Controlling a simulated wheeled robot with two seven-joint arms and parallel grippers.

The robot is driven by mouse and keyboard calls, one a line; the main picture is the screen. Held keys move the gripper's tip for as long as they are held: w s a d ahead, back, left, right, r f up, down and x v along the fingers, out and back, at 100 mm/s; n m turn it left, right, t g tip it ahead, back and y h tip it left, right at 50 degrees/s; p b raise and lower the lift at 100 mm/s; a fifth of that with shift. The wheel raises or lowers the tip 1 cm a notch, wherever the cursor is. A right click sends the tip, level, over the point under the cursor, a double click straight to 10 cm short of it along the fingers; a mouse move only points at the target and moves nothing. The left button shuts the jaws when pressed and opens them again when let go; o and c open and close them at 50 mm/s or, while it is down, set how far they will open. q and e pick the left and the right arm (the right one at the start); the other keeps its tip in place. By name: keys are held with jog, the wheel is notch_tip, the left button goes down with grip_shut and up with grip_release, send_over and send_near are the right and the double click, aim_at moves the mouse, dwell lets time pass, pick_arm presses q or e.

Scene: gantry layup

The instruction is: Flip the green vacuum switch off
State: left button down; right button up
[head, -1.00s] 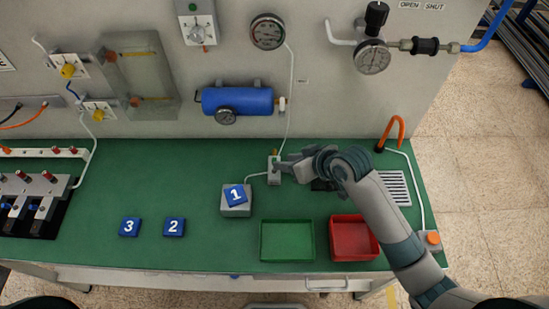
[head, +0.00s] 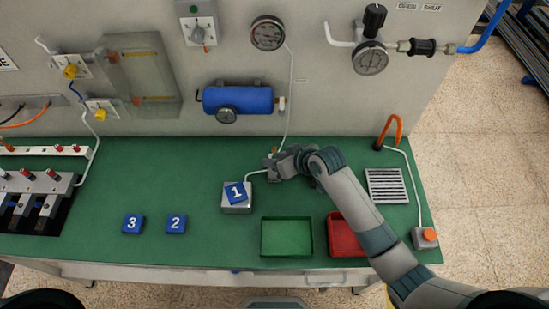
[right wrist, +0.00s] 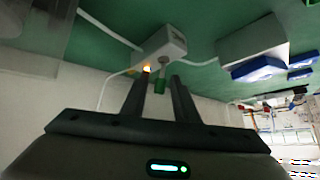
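The vacuum switch is a small pale box (right wrist: 165,45) with a green lever (right wrist: 160,84) and a glowing orange lamp (right wrist: 147,69), seen in the right wrist view. In the head view the box stands on the green bench near the wall and is mostly hidden by my right gripper (head: 274,164). In the right wrist view the fingers of my right gripper (right wrist: 161,78) are apart, with the green lever showing between their tips. I cannot tell whether a finger touches it. My left gripper is not in view.
A block with blue tile 1 (head: 235,193) stands left of the switch. Tiles 2 (head: 176,223) and 3 (head: 132,224), a green tray (head: 286,255) and a red tray (head: 345,248) are nearer the front. A blue tank (head: 237,100) and gauge (head: 268,33) hang behind.

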grip_shut()
